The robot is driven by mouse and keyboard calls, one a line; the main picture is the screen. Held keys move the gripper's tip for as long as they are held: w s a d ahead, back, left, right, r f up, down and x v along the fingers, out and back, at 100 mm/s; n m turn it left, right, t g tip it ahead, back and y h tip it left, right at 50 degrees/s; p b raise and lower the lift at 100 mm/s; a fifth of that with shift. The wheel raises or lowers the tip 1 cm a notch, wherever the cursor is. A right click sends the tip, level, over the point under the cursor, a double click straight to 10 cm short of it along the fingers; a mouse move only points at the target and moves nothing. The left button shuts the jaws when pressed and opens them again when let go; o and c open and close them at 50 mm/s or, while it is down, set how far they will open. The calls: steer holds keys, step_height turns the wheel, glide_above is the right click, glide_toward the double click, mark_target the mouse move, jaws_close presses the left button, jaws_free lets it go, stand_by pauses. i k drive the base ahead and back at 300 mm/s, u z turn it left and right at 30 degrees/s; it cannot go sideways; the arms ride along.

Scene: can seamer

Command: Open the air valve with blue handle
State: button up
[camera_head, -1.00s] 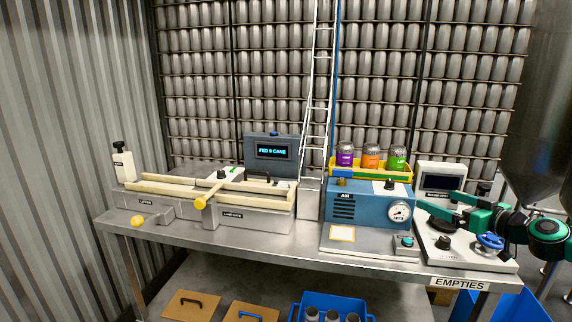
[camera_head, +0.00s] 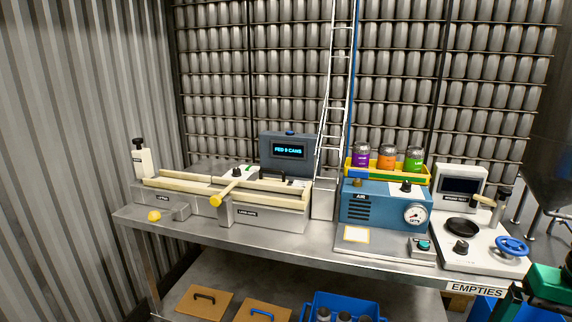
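The blue air unit (camera_head: 372,213), labelled AIR, stands right of centre on the steel bench. A small blue handle (camera_head: 357,174) sits on a brass-coloured fitting at its upper left, below the yellow can rack. It is too small to tell its exact turn. A round gauge (camera_head: 415,214) is on the unit's right front. Green and black parts of my arm's end (camera_head: 550,283) show in the lower right corner, cut off by the frame. They are well away from the blue handle. My fingertips cannot be made out, and nothing held is visible.
A yellow rack (camera_head: 388,172) with purple, orange and green cans sits above the air unit. A white machine with a blue handwheel (camera_head: 512,246) is to its right. A ladder-like chute (camera_head: 334,110) rises behind. A conveyor (camera_head: 225,200) fills the bench's left.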

mark_target(358, 174)
steer(key=z, duration=0.1)
steer(key=i, duration=1.15)
steer(key=u, duration=1)
steer(key=k, duration=0.65)
steer(key=u, duration=0.1)
